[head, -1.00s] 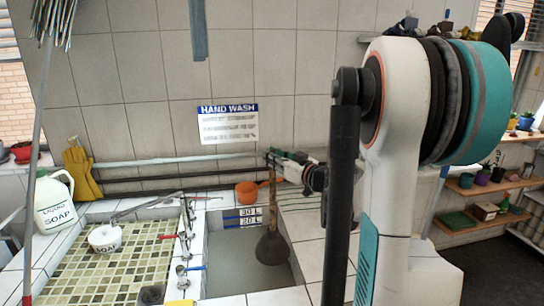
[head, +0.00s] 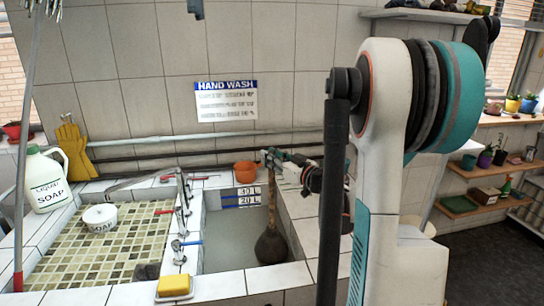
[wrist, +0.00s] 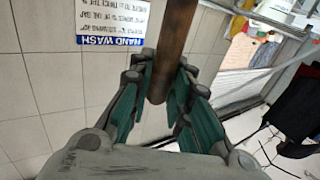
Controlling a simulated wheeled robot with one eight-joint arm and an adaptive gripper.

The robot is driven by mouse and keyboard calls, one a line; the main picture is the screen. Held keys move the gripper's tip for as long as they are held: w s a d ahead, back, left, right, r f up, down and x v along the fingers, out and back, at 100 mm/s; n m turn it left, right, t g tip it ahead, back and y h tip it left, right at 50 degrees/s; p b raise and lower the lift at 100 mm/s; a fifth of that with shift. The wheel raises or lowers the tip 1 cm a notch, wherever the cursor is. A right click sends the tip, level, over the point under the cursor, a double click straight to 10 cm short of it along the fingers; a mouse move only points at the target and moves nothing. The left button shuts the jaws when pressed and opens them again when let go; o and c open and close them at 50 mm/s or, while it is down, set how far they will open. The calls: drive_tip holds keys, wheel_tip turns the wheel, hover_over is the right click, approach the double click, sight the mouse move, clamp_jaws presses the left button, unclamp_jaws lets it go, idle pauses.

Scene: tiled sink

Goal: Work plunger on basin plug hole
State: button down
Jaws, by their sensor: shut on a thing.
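The plunger has a brown wooden handle (head: 271,205) and a dark rubber cup (head: 271,247). It hangs nearly upright over the right side of the grey basin (head: 222,258), its cup close to the basin's near right corner. I cannot tell whether the cup touches the bottom or the near wall. My gripper (head: 268,158) is shut on the handle near its top. In the wrist view, the teal finger pads of my gripper (wrist: 161,82) stand on both sides of the handle (wrist: 172,50). The plug hole is not visible.
A level scale (head: 249,197) marks the basin's back wall. An orange pot (head: 246,172) stands behind it. Taps (head: 180,235) line its left side, with a yellow sponge (head: 174,285) on the front ledge. A soap jug (head: 46,180) and white soap pot (head: 99,217) stand left.

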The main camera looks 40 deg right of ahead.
sight(274, 191)
wheel_tip(274, 191, down, 8)
drive_tip(key=b, duration=0.5)
drive_tip(key=shift+f, duration=2.35)
drive_tip(key=shift+f, duration=0.35)
drive_tip(key=shift+r+p, duration=0.45)
drive_tip(key=shift+r, duration=0.3)
drive_tip(key=shift+f, duration=0.15)
